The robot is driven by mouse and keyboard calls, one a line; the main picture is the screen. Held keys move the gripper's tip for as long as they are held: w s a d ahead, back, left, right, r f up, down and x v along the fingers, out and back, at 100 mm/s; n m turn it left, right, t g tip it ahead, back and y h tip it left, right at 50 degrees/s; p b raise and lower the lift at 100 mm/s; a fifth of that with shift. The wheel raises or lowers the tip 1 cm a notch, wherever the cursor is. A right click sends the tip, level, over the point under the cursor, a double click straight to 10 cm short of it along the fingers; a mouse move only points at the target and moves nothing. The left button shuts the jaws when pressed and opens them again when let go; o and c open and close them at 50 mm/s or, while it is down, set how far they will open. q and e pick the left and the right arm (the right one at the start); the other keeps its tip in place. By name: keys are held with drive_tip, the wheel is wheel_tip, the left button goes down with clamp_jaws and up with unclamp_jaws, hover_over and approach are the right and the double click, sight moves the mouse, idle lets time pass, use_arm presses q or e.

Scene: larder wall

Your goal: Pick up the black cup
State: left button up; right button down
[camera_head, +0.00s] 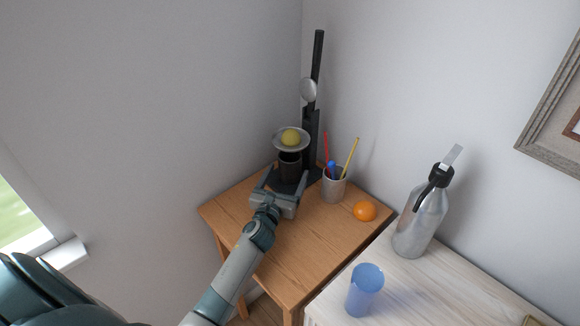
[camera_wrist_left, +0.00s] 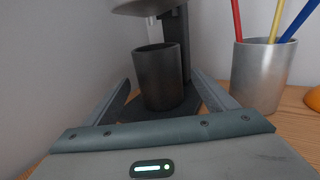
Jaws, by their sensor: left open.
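The black cup (camera_head: 291,167) stands upright on the dark base of a black stand at the back of the small wooden table. It also shows in the left wrist view (camera_wrist_left: 160,78), straight ahead. My left gripper (camera_head: 287,176) is open and points at the cup. In the left wrist view its two fingers (camera_wrist_left: 160,88) lie on either side of the cup, with a gap visible on each side. I cannot tell exactly how far the fingertips reach along the cup. My right gripper is out of view.
A pen holder (camera_head: 334,188) and an orange (camera_head: 365,211) are to the right. A bottle (camera_head: 420,222) and blue cup (camera_head: 364,291) stand on a pale surface.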

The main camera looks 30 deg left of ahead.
use_arm(q)
drive_tip(key=shift+w+a, duration=0.15)
drive_tip(key=shift+w, duration=0.75)
drive_tip(key=c, duration=1.4)
